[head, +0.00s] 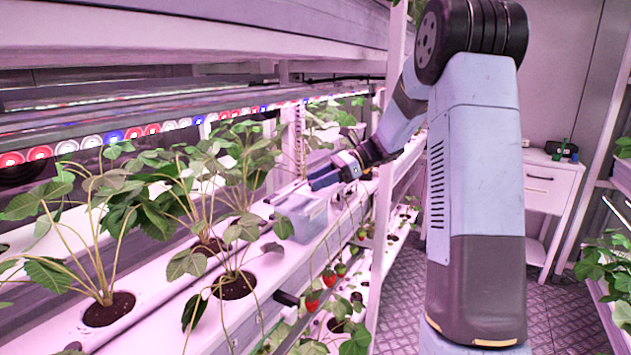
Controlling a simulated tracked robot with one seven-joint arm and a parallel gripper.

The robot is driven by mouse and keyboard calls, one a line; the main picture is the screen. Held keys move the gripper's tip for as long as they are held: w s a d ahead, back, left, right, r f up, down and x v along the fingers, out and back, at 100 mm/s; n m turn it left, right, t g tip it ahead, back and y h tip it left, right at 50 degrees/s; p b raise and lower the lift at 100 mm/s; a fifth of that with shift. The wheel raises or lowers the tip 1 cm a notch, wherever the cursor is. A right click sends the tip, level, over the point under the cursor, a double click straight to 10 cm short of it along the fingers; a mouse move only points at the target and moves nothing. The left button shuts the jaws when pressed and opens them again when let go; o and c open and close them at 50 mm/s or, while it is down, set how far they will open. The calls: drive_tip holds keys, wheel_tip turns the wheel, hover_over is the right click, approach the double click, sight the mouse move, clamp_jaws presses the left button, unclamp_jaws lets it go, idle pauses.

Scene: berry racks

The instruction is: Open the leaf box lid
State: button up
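A small translucent blue-grey box (303,218), which I take for the leaf box, stands on the white rack shelf left of the picture's middle. Its top is partly hidden by leaves and lies near my gripper, so I cannot make out the lid clearly. My gripper (322,179) has blue fingers and reaches in from the right, just above and slightly right of the box. The fingers look apart from the box, but contact is hard to judge at this size. I cannot see whether they are open or shut.
Strawberry plants (108,305) grow from holes in the white rack troughs left of and in front of the box. Red berries (313,300) hang along the rack edge. A rack post (392,100) stands right of my gripper. A white cabinet (550,185) stands behind right.

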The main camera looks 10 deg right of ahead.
drive_tip(key=v, duration=1.3)
drive_tip(key=shift+d, duration=0.35)
drive_tip(key=shift+r, duration=0.1)
drive_tip(key=s+a+r+n+h, duration=0.1)
drive_tip(key=s+a+n+h, duration=0.3)
drive_tip(key=s+a, duration=0.3)
drive_tip(key=s+a+r+n+h, duration=0.2)
drive_tip(key=s+a+n+h, duration=0.15)
drive_tip(key=s, duration=0.65)
drive_tip(key=s+f+n+t+h, duration=0.2)
drive_tip(key=s+n, duration=0.3)
drive_tip(key=s, duration=0.3)
drive_tip(key=s+f+n+t+h, duration=0.1)
drive_tip(key=s+n+t+h, duration=0.2)
drive_tip(key=s, duration=0.6)
drive_tip(key=shift+a+f+n+t+h, duration=0.2)
drive_tip(key=shift+f+n+t+h, duration=0.25)
drive_tip(key=shift+n, duration=0.8)
